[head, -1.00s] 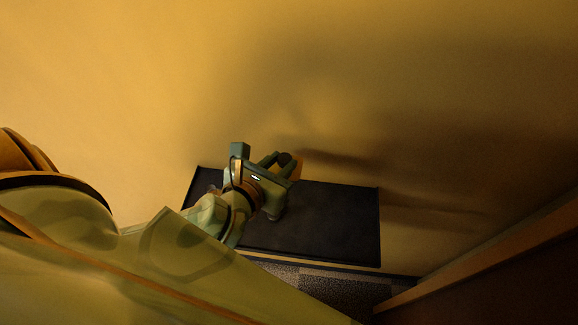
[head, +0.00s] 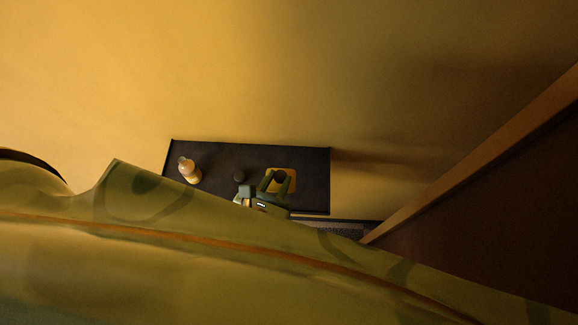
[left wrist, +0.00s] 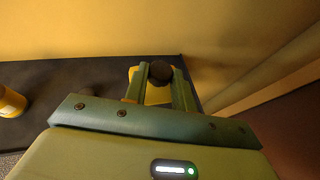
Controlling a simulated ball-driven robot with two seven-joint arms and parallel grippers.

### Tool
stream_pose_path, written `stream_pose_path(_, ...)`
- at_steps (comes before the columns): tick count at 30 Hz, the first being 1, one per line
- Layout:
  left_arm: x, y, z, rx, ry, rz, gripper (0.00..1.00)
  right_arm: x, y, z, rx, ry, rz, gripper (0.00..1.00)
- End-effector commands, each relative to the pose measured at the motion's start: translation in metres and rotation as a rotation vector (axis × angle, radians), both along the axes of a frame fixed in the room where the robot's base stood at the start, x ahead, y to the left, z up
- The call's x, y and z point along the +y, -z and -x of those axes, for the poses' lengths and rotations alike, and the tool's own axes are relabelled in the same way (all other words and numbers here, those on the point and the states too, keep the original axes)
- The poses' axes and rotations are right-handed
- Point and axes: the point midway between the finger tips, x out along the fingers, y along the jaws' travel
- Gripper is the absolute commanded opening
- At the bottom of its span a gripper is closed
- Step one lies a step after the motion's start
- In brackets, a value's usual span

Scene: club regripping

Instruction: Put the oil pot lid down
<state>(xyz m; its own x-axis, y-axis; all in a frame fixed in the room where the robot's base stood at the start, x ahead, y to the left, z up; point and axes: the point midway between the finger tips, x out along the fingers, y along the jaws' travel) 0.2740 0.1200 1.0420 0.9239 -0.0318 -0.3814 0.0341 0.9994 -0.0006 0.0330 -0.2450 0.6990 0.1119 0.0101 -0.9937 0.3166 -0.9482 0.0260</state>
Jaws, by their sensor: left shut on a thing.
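The oil pot lid looks like a small dark round piece (head: 279,175) between my left gripper's fingers. My left gripper (head: 280,179) is shut on it, over a yellow square pad (head: 292,174) on the right part of a dark shelf (head: 313,170). In the left wrist view the dark lid (left wrist: 160,70) sits between the fingertips (left wrist: 161,75), with the yellow pad (left wrist: 156,96) behind and below. Whether the lid touches the pad, I cannot tell. My right gripper is not in view.
A bottle with amber contents (head: 189,170) stands at the shelf's left; it shows at the left edge of the left wrist view (left wrist: 10,102). A small dark round thing (head: 239,176) stands between bottle and pad. A yellow wall (head: 300,70) rises behind. A brown panel (head: 490,190) is at right.

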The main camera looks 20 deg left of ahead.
Motion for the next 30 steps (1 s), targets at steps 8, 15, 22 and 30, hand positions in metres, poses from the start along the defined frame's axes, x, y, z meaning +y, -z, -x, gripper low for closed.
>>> stream_pose_path(8, -0.012, 0.055, -0.051, 0.0, 0.001, -0.002, 0.04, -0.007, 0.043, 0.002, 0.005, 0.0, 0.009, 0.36)
stream_pose_path(15, -0.015, 0.067, -0.063, 0.0, -0.001, 0.0, 0.04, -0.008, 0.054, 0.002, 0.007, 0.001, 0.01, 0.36)
stream_pose_path(22, -0.016, 0.102, -0.066, 0.002, -0.001, -0.001, 0.04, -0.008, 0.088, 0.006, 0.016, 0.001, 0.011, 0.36)
stream_pose_path(30, -0.016, 0.098, -0.066, 0.0, 0.001, -0.002, 0.04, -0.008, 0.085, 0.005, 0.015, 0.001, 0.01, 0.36)
